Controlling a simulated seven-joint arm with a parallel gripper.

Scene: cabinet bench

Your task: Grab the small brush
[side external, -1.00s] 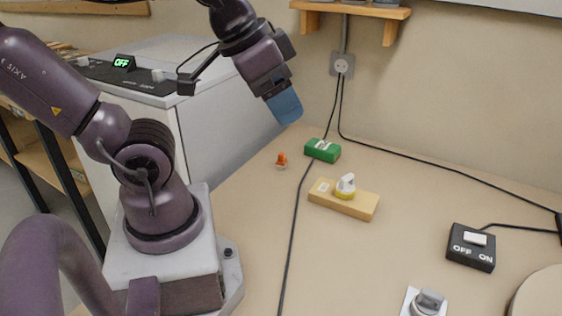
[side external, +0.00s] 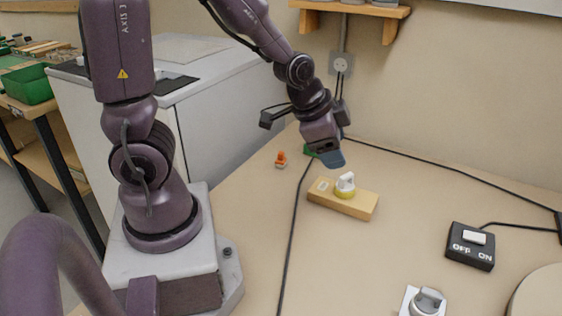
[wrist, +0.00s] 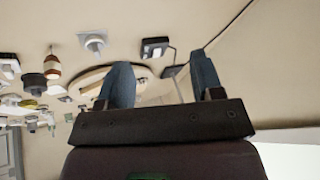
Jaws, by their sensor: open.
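I cannot clearly pick out a small brush in either view. A small red and tan upright object (wrist: 53,65) stands at the left of the wrist view, but it is too small to identify for sure. My gripper (side external: 331,160) is in the air above the back of the bench, beyond a wooden block with a white and yellow knob. Its blue fingers (wrist: 163,80) are apart in the wrist view, with nothing between them.
The wooden block (side external: 330,199) and a small orange item (side external: 281,160) are near my gripper. An OFF/ON switch box (side external: 471,247) and grey knob (side external: 427,302) are at right. A black cable (side external: 293,225) crosses the bench.

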